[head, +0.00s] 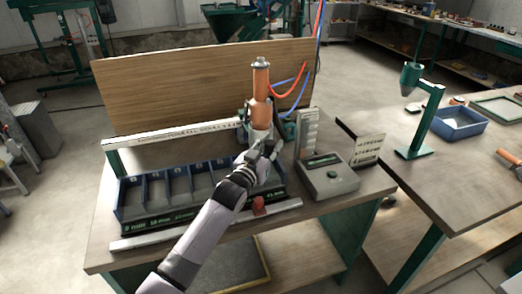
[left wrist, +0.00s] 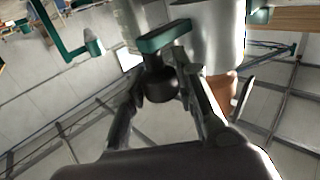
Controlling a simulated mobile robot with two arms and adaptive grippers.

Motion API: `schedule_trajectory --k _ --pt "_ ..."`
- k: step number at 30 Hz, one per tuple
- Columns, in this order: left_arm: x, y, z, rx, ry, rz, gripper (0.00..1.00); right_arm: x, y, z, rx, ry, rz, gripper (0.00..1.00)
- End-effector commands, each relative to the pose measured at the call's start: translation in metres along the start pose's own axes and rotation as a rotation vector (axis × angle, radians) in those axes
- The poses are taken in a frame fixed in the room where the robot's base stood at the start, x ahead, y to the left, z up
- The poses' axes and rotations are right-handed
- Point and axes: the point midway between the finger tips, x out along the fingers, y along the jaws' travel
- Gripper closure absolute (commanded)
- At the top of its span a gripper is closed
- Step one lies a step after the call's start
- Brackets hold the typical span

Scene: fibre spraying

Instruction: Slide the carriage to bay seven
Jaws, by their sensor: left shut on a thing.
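The carriage (head: 261,112) is an upright orange and silver cylinder unit on the pale rail (head: 180,134), towards the rail's right end. Red and blue hoses run from it. My left gripper (head: 262,152) is at the carriage's lower front. In the left wrist view its fingers (left wrist: 168,100) are shut around a dark round knob (left wrist: 162,84) under a green bar (left wrist: 165,37), beside a silver cylinder (left wrist: 212,32). A blue tray of bays (head: 122,200) stands below the rail. My arm hides its right-hand bays, so I cannot tell which bay the carriage is over.
A grey box with a small display (head: 328,178) stands right of the tray. A wooden board (head: 190,85) closes the back. The right bench holds a green stand (head: 420,120) and a blue bin (head: 460,122).

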Motion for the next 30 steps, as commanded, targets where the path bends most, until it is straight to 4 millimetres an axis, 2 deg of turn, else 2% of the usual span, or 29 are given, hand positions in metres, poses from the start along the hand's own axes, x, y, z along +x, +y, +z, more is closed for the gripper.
schedule_trajectory --k 1,7,17,18,27,30 --pt "0.005 0.006 0.002 -0.001 0.002 0.002 1.00 0.007 0.002 0.001 -0.001 0.000 0.002 1.00" --pt "0.015 0.017 0.001 0.002 0.000 0.003 1.00 0.011 0.011 0.002 -0.004 -0.001 0.013 1.00" --pt "0.016 0.018 -0.001 0.002 0.000 0.003 1.00 0.011 -0.005 -0.001 0.003 0.002 -0.005 1.00" --pt "0.016 0.018 -0.001 0.002 0.000 0.003 0.72 0.011 -0.006 -0.001 0.004 0.003 -0.007 1.00" --pt "0.016 0.017 -0.001 0.002 0.000 0.002 0.53 0.011 -0.006 -0.001 0.003 0.002 -0.007 1.00" --pt "0.016 0.017 0.000 0.002 0.000 0.002 0.53 0.011 -0.003 0.000 0.002 0.001 -0.003 1.00"
